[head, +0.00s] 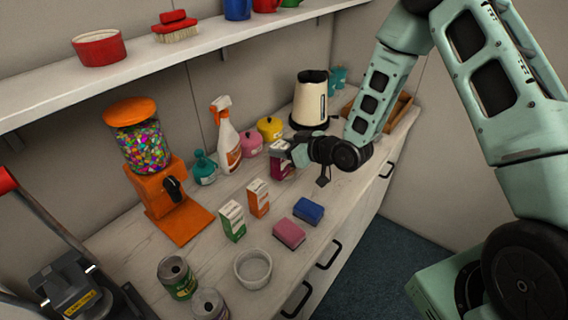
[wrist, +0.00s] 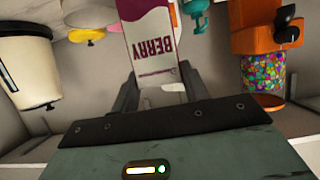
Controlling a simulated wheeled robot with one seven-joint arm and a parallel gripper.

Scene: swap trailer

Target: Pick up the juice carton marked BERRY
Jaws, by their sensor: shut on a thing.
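The juice carton marked BERRY (wrist: 152,40) is purple and white. In the wrist view it sits between the two fingers of my gripper (wrist: 155,92), its lettering upside down. My gripper is shut on it. In the head view the carton (head: 278,168) shows only in part beside my gripper (head: 294,160), at the back of the counter near the pink pot. Whether its base touches the counter is hard to tell. A green-and-white carton (head: 233,221) and an orange-and-white carton (head: 258,198) stand upright nearer the front.
A kettle (head: 310,100), spray bottle (head: 226,138), pink pot (head: 250,143) and yellow pot (head: 270,128) stand close behind my gripper. Sponges (head: 289,234), a bowl (head: 253,268), cans (head: 177,277) and a candy dispenser (head: 143,150) share the counter. A shelf (head: 130,68) runs above.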

